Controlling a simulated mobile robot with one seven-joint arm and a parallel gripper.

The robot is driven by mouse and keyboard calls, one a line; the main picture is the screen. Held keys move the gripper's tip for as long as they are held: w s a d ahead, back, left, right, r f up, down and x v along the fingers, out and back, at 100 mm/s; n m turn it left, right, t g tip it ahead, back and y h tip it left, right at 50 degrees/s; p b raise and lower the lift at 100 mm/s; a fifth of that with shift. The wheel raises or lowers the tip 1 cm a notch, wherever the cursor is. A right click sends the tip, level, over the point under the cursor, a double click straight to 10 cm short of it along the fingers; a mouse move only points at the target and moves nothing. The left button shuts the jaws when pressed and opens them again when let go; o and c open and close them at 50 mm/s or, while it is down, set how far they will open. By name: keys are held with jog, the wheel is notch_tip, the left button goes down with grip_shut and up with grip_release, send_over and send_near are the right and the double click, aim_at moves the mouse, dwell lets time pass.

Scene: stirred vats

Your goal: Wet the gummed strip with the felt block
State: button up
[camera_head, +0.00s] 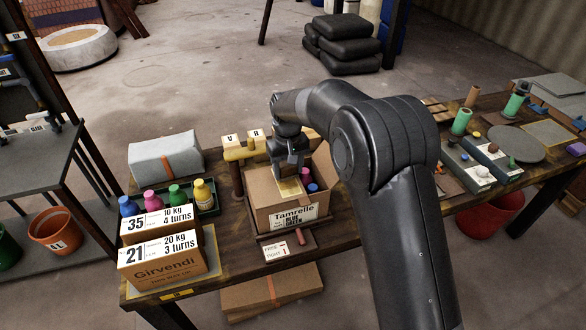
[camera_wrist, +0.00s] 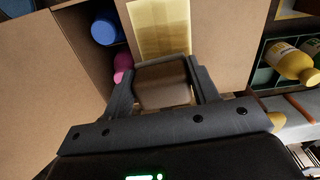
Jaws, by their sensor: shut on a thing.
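My gripper (camera_head: 289,166) is over the open carton (camera_head: 273,222) labelled Tamrelle on the bench. In the wrist view my gripper (camera_wrist: 161,78) is shut on a brown felt block (camera_wrist: 163,85), held between its two fingers. The pale yellow gummed strip (camera_wrist: 160,28) lies on a cardboard flap just beyond the block. Part of the strip also shows in the head view (camera_head: 290,188), below my gripper. The block's far edge lies at or over the near end of the strip; I cannot tell whether they touch.
A blue bottle (camera_wrist: 104,28) and a pink bottle (camera_wrist: 123,64) stand in the carton beside the strip. Left of the carton are labelled boxes (camera_head: 162,264), several coloured bottles and a grey wrapped bundle (camera_head: 165,157). A yellow-topped post (camera_head: 239,154) stands close by.

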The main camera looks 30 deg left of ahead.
jog(key=s+a, duration=0.3)
jog(key=shift+s+a, duration=0.2)
jog(key=shift+s, duration=0.05)
jog(key=shift+a, duration=0.2)
jog(key=shift+w+a, duration=0.3)
jog(key=shift+w, duration=0.35)
jog(key=shift+w+d, duration=2.3)
jog(key=shift+d, duration=0.05)
jog(key=shift+a+r, duration=0.1)
jog(key=shift+r, duration=3.95)
